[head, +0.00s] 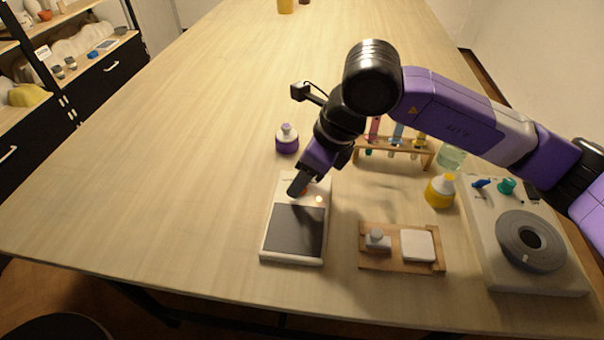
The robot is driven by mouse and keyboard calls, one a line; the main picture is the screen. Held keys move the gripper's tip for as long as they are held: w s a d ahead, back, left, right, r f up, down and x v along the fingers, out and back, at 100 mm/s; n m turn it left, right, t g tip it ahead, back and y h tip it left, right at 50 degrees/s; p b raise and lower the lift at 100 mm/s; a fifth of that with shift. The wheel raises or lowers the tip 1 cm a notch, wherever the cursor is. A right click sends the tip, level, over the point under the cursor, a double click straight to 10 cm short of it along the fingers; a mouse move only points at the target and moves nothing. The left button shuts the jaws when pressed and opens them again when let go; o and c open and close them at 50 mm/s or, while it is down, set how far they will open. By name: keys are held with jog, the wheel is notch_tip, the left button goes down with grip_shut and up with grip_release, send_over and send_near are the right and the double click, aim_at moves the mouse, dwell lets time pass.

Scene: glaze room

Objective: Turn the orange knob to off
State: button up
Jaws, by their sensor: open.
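A white hot-plate-like device (268,240) with a dark square top lies on the table, front center. Its far end carries a small lit spot (319,199). A bit of the orange knob (305,190) shows beside my fingers, and the rest is hidden behind them. My gripper (297,189) is open and points down over the device's far end, at the knob. I cannot tell from this view whether the fingers touch the knob or which way the knob is set.
A purple-and-white bottle (287,139) stands behind the device. To the right are a wooden tray (373,262), a tube rack (401,156), a yellow bottle (440,191) and a white machine (497,273) with a grey ring. The table's left side is clear.

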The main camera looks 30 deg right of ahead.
jog(key=shift+f, duration=0.1)
grip_shut()
